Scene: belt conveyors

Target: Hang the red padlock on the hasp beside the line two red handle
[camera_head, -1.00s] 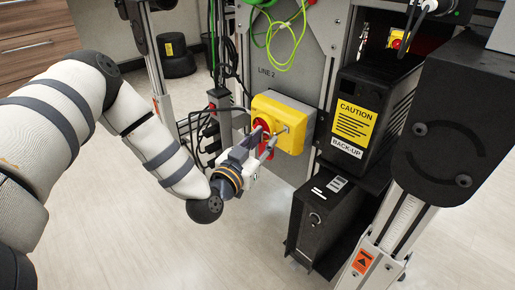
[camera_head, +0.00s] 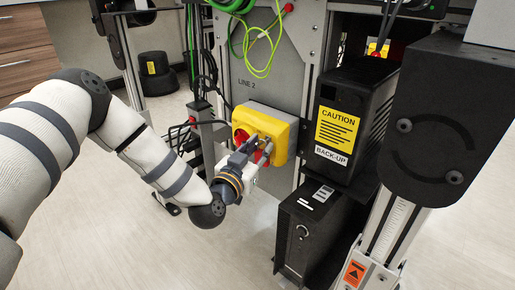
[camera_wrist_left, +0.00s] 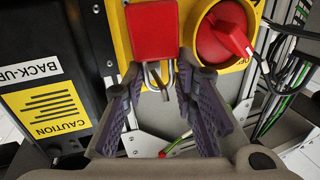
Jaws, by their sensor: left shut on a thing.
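The red padlock (camera_wrist_left: 152,30) shows in the left wrist view, its metal shackle (camera_wrist_left: 158,75) between my left fingers. My left gripper (camera_wrist_left: 160,70) is shut on it. In the head view my left gripper (camera_head: 259,150) is in front of the yellow box (camera_head: 281,132), and a bit of the red padlock (camera_head: 262,160) shows by the fingertips. The line two red handle (camera_head: 240,137) is on the box, left of the gripper; in the wrist view the handle (camera_wrist_left: 225,33) is right of the padlock. I cannot tell whether the shackle touches the hasp, which is not clearly visible. My right gripper is out of view.
A black back-up unit (camera_head: 358,110) with a yellow caution label stands right of the box. A lower black unit (camera_head: 306,238) is below it. Cables (camera_head: 262,45) hang above the box. Open floor (camera_head: 120,235) lies to the left.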

